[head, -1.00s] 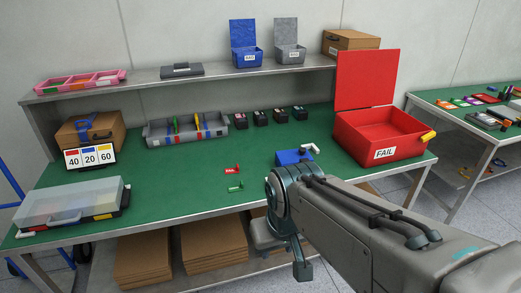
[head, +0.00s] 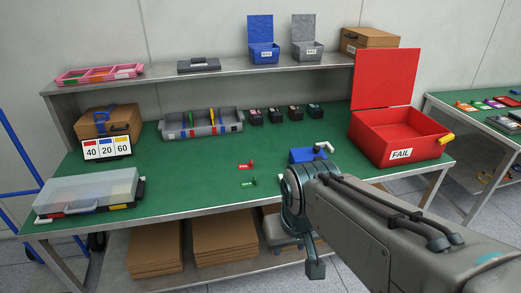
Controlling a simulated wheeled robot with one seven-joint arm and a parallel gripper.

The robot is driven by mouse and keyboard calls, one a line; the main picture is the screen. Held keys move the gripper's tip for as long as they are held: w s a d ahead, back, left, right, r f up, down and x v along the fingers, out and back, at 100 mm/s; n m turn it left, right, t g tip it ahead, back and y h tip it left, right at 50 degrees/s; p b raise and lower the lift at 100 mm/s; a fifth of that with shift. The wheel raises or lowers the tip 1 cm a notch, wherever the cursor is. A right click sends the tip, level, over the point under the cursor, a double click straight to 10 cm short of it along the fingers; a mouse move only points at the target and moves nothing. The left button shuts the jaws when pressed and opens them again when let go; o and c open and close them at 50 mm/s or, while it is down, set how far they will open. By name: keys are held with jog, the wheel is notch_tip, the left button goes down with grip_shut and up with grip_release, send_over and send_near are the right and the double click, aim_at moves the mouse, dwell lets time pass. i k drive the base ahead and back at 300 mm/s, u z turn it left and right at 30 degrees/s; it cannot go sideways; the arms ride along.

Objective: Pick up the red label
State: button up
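The red label (head: 244,166) is a small red tag with white lettering, lying on the green table top (head: 190,189) near its middle. A similar green label (head: 248,184) lies just in front of it, nearer the table's front edge. My arm reaches in from the lower right. My gripper (head: 315,268) hangs at the arm's end, in front of the table's front edge, to the right of and nearer than the red label. It is apart from both labels. Its fingers are small and partly turned away, so I cannot see whether they are open.
A blue block with a grey handle (head: 304,156) sits right of the labels, partly behind my arm. A red FAIL bin (head: 402,146) stands at the right. A grey divided tray (head: 202,132) and several dark boxes stand behind. A clear-lidded case (head: 88,190) is at left.

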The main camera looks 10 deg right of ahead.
aim_at(242, 167)
jog(key=k, duration=0.6)
jog(key=z, duration=0.85)
jog(key=i, duration=1.45)
jog(key=u, duration=0.8)
jog(key=i, duration=0.55)
jog(key=u, duration=0.65)
